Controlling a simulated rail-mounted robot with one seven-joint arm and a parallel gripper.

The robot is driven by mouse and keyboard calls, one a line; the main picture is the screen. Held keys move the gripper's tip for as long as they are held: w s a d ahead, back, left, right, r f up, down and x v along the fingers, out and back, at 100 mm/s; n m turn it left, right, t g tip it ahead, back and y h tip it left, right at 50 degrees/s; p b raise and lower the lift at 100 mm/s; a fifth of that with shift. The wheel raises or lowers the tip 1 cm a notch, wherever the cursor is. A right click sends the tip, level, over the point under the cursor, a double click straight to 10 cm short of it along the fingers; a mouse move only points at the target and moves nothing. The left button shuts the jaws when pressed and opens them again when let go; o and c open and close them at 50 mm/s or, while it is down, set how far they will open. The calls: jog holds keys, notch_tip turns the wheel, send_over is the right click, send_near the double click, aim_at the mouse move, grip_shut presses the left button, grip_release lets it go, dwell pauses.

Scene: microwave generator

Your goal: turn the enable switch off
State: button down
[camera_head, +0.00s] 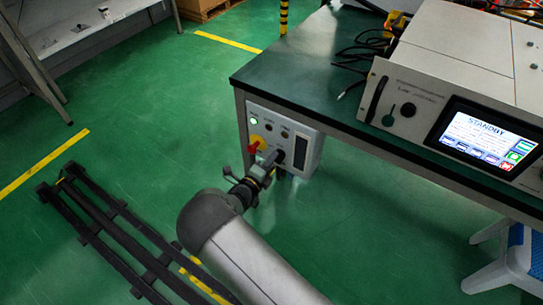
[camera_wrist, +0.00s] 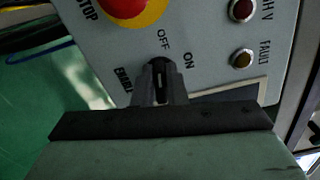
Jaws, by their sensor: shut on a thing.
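The enable switch (camera_wrist: 159,66) is a dark knob on the light grey control panel (camera_wrist: 205,50), next to the printed words OFF, ON and ENABLE. In the wrist view my gripper (camera_wrist: 160,80) is shut on this knob, with a finger on each side. The fingers hide much of the knob, so I cannot tell which label it points to. In the head view my gripper (camera_head: 272,160) reaches the front of the control box (camera_head: 311,150) under the table edge, and the switch is hidden behind it.
A red stop button on a yellow ring (camera_wrist: 132,8) sits close to the switch. The HV lamp (camera_wrist: 242,10) and fault lamp (camera_wrist: 242,58) are to the right. Above stands the table (camera_head: 290,75) with a generator (camera_head: 400,95) whose screen (camera_head: 484,139) reads STANDBY.

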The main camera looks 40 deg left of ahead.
jog(key=shift+s+f+n+p, duration=0.15)
jog(key=shift+n+p, duration=0.25)
jog(key=shift+n, duration=0.8)
jog(key=c, duration=1.5)
grip_release()
jog(key=shift+o, duration=0.2)
jog(key=s+p, duration=0.1)
jog(key=s, duration=1.6)
jog(key=shift+s+d, duration=0.15)
jog(key=shift+d, duration=0.25)
